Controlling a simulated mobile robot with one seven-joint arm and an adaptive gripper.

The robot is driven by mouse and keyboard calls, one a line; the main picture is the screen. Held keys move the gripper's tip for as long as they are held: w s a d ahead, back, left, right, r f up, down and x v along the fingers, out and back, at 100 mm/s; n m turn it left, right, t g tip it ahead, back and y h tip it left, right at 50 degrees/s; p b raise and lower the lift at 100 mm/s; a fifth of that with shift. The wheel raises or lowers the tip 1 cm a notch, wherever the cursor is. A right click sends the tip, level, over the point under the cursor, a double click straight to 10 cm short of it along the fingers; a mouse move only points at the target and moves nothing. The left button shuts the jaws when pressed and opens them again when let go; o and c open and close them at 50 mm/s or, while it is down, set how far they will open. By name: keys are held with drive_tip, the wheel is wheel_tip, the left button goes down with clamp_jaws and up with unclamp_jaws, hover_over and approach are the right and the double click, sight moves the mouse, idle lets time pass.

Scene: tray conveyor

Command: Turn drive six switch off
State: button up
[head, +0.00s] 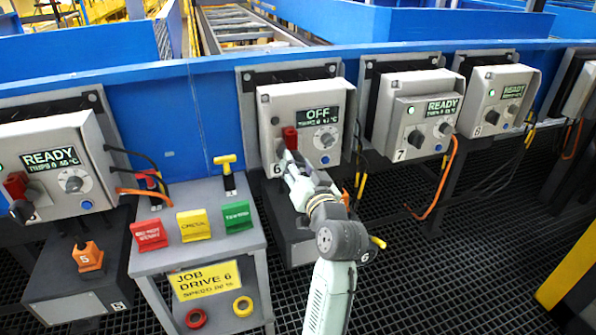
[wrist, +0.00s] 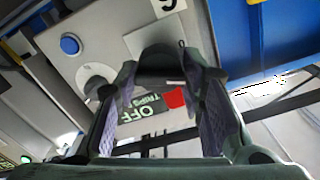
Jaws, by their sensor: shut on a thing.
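The drive six box (head: 265,105) is grey, with a label 6 at its lower left. Its display (head: 318,118) reads OFF; the same display shows upside down in the wrist view (wrist: 148,117). My gripper (head: 287,158) is at the left of the box front, shut on the dark switch knob (wrist: 160,62), with one finger on each side of it. A red piece (head: 290,137) shows just above the fingertips, and beside the knob in the wrist view (wrist: 175,100). The fingers hide most of the knob in the head view.
A box reading READY (head: 65,150) stands left, and drive seven (head: 400,125) and another READY box (head: 490,100) stand right. A grey stand (head: 205,250) with red, yellow and green blocks is left of my arm. Orange cables hang between boxes.

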drive_tip(key=shift+n+b, duration=1)
drive_tip(key=shift+n, duration=1.2)
drive_tip(key=o, duration=1.1)
drive_tip(key=shift+o, duration=0.2)
drive_tip(key=shift+s, duration=0.1)
drive_tip(key=v, duration=0.7)
drive_tip(key=shift+s, duration=0.15)
drive_tip(key=shift+d, duration=0.1)
